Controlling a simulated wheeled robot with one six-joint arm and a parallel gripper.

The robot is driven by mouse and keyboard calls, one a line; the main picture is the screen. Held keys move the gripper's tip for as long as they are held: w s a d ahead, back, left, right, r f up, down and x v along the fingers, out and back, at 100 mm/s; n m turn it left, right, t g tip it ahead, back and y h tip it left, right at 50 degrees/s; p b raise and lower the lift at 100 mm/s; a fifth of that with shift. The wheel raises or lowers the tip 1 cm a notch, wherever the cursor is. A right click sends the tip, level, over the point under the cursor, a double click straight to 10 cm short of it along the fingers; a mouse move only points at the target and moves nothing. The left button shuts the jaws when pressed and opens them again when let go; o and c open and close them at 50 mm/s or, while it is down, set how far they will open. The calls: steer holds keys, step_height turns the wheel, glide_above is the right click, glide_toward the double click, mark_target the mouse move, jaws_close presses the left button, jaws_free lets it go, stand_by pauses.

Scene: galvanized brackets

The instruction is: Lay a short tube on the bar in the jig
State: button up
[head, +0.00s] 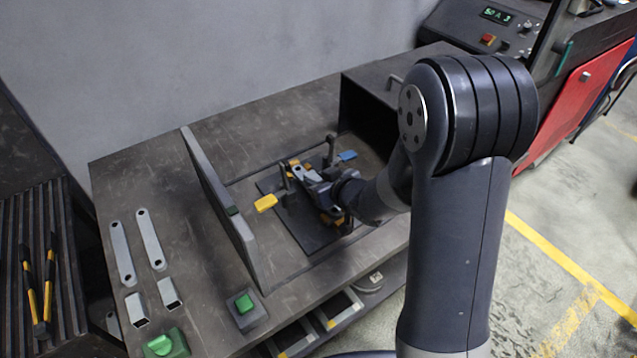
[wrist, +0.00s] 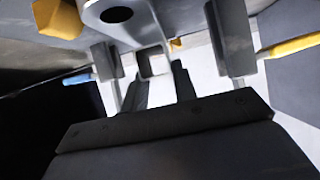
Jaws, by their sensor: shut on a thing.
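A short square tube (wrist: 153,64) shows its open end in the wrist view. My gripper (wrist: 161,84) is shut on it, and it also shows in the head view (head: 318,187), over the jig. A flat grey bar (wrist: 142,22) with a round hole lies in the jig, close to the tube; the bar also shows in the head view (head: 298,171). I cannot tell whether tube and bar touch. The jig (head: 303,230) is a dark plate with posts and yellow-handled clamps. Two more short tubes, a nearer one (head: 137,310) and another (head: 169,292), lie at the table's left.
Two flat bars with holes, one (head: 122,253) and another (head: 150,239), lie on the table's left. An upright grey panel (head: 218,205) stands left of the jig. A yellow clamp handle (head: 266,203) and a blue one (head: 347,155) flank it. Green buttons sit at the front edge.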

steer(key=shift+f, duration=0.2)
steer(key=shift+f, duration=0.2)
steer(key=o, duration=1)
steer(key=shift+r, duration=0.1)
steer(key=shift+r, duration=0.2)
steer(key=p+v, duration=0.1)
steer(key=v, duration=1.1)
steer(key=shift+f, duration=0.1)
